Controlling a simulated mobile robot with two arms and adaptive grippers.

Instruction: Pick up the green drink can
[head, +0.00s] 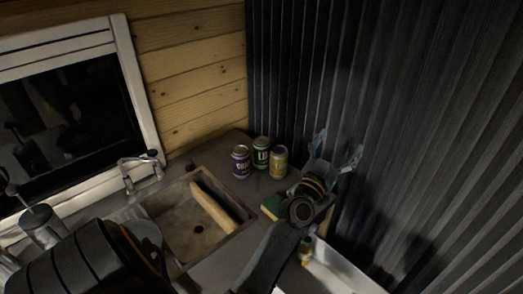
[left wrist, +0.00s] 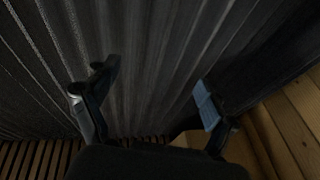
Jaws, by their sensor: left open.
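The green drink can (head: 261,153) stands upright on the counter in the corner by the dark curtain. A purple can (head: 240,162) stands just left of it and a yellow can (head: 279,162) just right, partly in front of it. My left gripper (head: 337,150) is open and empty, to the right of the cans and close to the curtain. In the left wrist view its two fingers (left wrist: 150,98) are wide apart with only dark curtain between them; no can shows there. My right gripper is in neither view.
A green and yellow sponge (head: 271,207) lies near my left wrist. The curtain (head: 420,130) closes off the right side.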

